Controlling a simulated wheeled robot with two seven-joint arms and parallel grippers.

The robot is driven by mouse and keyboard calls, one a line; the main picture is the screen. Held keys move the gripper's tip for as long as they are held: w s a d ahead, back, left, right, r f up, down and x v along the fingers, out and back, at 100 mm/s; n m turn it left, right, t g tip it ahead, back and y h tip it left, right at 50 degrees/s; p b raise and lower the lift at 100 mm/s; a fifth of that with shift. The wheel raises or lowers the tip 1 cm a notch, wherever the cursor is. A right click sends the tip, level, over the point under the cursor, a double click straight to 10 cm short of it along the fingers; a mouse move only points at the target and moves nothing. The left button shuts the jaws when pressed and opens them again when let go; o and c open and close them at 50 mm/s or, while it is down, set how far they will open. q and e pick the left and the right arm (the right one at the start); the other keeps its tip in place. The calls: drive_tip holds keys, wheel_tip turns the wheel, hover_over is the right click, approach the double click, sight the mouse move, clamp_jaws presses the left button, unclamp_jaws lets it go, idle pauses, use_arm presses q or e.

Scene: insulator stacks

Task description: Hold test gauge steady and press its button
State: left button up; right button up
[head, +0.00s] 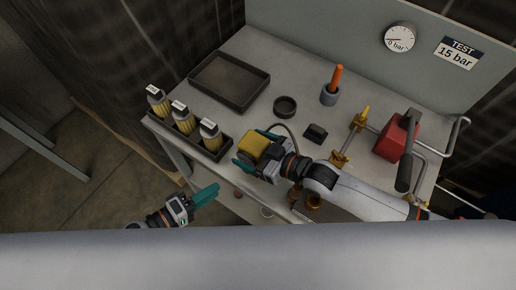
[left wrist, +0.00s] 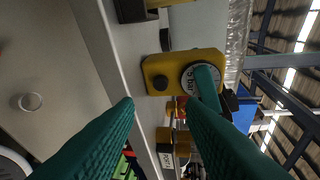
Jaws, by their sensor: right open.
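The yellow test gauge (head: 253,145) is at the front of the table in the head view, between the teal fingers of my right gripper (head: 258,150). In the left wrist view the gauge (left wrist: 174,66) shows a black round button (left wrist: 160,82) and a dial (left wrist: 191,79). One teal finger of my right gripper (left wrist: 208,86) crosses the dial's face. The right gripper is open around the gauge; contact is not clear. My left gripper (head: 207,194) is open and empty below the gauge, off the table's front edge. Its two fingers (left wrist: 160,125) stand wide apart in the left wrist view.
A black rack (head: 219,152) with three labelled yellow cylinders stands at the left edge. A dark tray (head: 229,82), a black ring (head: 285,107), an orange-handled tool (head: 337,78) in a cup, brass fittings (head: 341,159) and a red box (head: 392,140) occupy the table. A wall dial (head: 400,38) reads near zero.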

use_arm(q)
drive_tip(key=shift+c, duration=0.4)
use_arm(e)
drive_tip(key=c, duration=1.3)
use_arm(q)
clamp_jaws()
idle(0.3)
